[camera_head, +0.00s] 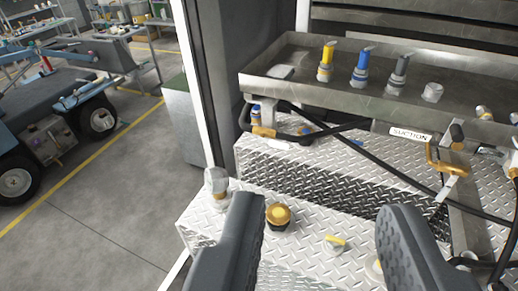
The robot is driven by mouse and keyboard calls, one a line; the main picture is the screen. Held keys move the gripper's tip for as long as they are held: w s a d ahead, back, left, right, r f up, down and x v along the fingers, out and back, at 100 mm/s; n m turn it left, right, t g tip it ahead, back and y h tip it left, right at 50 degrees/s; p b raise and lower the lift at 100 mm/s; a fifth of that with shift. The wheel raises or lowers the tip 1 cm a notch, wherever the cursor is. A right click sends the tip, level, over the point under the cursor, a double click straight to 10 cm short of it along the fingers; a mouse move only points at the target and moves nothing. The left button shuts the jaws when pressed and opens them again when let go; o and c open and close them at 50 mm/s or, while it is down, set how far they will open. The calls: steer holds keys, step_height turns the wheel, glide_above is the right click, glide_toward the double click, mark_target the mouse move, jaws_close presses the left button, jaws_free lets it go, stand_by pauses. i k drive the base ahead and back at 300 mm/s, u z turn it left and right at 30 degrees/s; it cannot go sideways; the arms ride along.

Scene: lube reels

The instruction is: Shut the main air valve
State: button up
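My gripper (322,215) is open, its two dark grey fingers wide apart at the bottom of the view, with nothing held between them. Between the fingers, on a diamond-plate metal deck, stand a round yellow-orange knob (278,215) on a dark base and a small yellow handle (335,243). The knob is close to the left finger. No label names the main air valve, so I cannot tell which fitting it is. A yellow lever (445,162) sits at the right below a "SUCTION" label (410,134). The right finger hides part of the deck.
A metal tray (290,92) above the deck holds yellow, blue and grey nozzles. Black hoses (400,170) cross beneath it. A clear-topped fitting (216,183) stands at the deck's left corner, beside a cabinet post. Open floor (110,190) and a blue cart (60,110) lie left.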

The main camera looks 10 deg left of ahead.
mark_target(283, 146)
steer(key=u, duration=0.15)
steer(key=i, duration=1)
steer(key=z, duration=0.05)
